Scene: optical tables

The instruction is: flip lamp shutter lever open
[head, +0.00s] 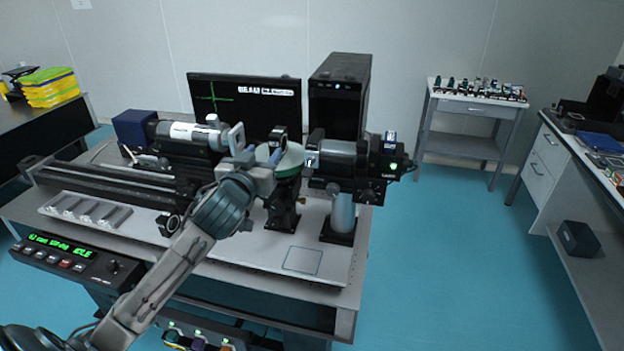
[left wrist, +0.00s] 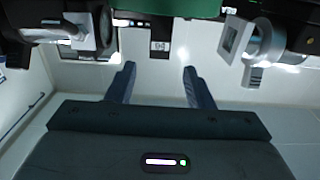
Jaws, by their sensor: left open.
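The lamp (head: 340,157), which I take to be the dark cylinder with a black rear block and a green light, sits on a post at the right of the optical table. A small pale square piece (head: 312,160) is at its left front end; I cannot tell for sure whether this is the shutter lever. My left gripper (head: 262,158) is left of the lamp, beside a green round part (head: 291,158), and apart from the lamp. In the left wrist view its two fingers (left wrist: 160,86) are spread with nothing between them. My right gripper is not in view.
A silver cylinder (head: 188,135) with a blue end block stands left of my gripper. A monitor (head: 225,100) and a black computer tower (head: 340,85) stand behind. A control box (head: 70,255) with green text is at the front left.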

